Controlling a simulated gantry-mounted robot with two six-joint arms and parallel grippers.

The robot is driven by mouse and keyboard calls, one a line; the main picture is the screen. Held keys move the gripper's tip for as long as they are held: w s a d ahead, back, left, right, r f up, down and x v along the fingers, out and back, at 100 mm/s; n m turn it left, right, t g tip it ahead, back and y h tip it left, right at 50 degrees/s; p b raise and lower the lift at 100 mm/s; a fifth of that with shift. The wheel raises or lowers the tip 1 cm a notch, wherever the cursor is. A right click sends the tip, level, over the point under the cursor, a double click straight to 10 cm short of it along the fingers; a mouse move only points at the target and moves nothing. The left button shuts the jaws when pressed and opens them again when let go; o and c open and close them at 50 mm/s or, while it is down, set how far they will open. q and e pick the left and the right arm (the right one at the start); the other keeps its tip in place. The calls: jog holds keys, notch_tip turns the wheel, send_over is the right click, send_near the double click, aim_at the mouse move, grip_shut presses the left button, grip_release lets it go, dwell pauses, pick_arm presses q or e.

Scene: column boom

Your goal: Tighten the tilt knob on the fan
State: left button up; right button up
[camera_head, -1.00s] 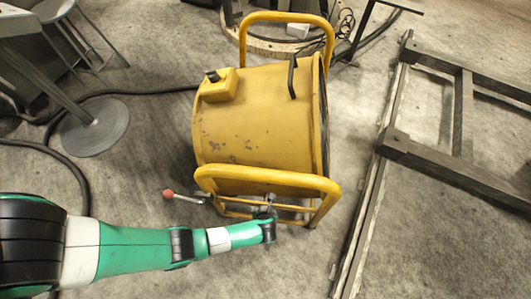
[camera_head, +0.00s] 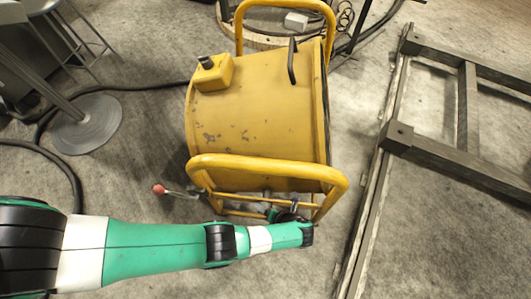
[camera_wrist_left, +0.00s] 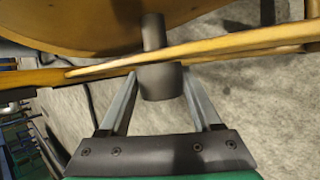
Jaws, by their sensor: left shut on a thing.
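The yellow drum fan (camera_head: 255,125) stands on the floor in the middle of the head view, inside a yellow tube frame (camera_head: 265,168). The tilt knob (camera_wrist_left: 160,80) shows in the left wrist view as a dark grey cylinder on a thinner shaft at the fan's side, beside a yellow frame tube. My left gripper (camera_head: 288,213) is at the near side of the frame, and its two fingers lie on either side of the knob, shut on it. In the head view, the knob is mostly hidden by the frame and gripper. My right gripper is not in view.
A red-tipped lever (camera_head: 160,189) sticks out left of the frame. A dark metal rack (camera_head: 400,135) lies to the right. A stool (camera_head: 88,125) and black hose (camera_head: 140,88) are at the left.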

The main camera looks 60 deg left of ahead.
pick_arm(q)
jog(key=o, duration=1.4)
jog(key=shift+p+v, duration=2.3)
jog(key=shift+v, duration=3.5)
jog(key=shift+c, duration=0.2)
